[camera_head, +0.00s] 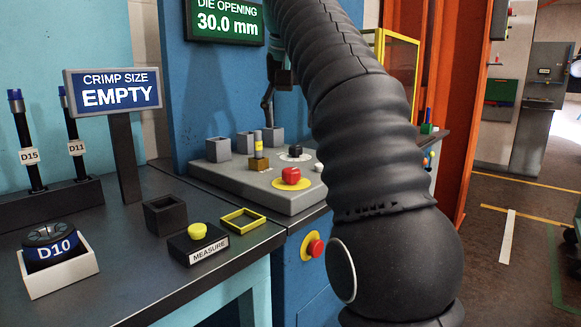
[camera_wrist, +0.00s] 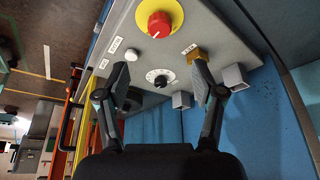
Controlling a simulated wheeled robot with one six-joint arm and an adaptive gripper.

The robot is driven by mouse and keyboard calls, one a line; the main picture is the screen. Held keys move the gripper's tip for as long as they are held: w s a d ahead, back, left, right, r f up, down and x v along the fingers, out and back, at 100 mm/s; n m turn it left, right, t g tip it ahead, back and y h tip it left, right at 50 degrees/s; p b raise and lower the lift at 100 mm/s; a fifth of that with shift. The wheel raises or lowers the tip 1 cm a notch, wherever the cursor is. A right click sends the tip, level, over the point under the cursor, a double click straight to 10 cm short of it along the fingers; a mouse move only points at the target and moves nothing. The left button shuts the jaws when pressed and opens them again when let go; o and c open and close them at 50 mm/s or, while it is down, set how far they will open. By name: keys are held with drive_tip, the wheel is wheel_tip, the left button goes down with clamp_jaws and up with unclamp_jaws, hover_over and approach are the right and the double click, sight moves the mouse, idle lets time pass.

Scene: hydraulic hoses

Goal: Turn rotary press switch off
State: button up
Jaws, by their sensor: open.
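A red knob on a round yellow plate (camera_wrist: 158,24) is on the grey control panel at the top of the wrist view, with a white mark on it. It also shows in the head view (camera_head: 291,176). A black dial (camera_wrist: 160,77) with a white scale sits below it in the wrist view, and behind it in the head view (camera_head: 296,151). I cannot read which control is labelled the press switch. My gripper (camera_wrist: 163,84) is open and empty. Its fingers appear on either side of the black dial, apparently without contact; the red knob is farther up.
A white button (camera_wrist: 131,55), a brass-coloured block (camera_wrist: 196,54) and grey square holders (camera_wrist: 234,76) share the panel. A yellow MEASURE button (camera_head: 197,231) and the D10 die box (camera_head: 60,277) stand on the left bench. My arm hides the panel's right part in the head view.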

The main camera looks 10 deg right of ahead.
sight(291, 170)
drive_tip(key=x, duration=1.2)
drive_tip(key=shift+w+f, duration=0.1)
drive_tip(key=shift+f, duration=0.15)
drive_tip(key=c, duration=1.1)
drive_tip(key=shift+c, duration=0.2)
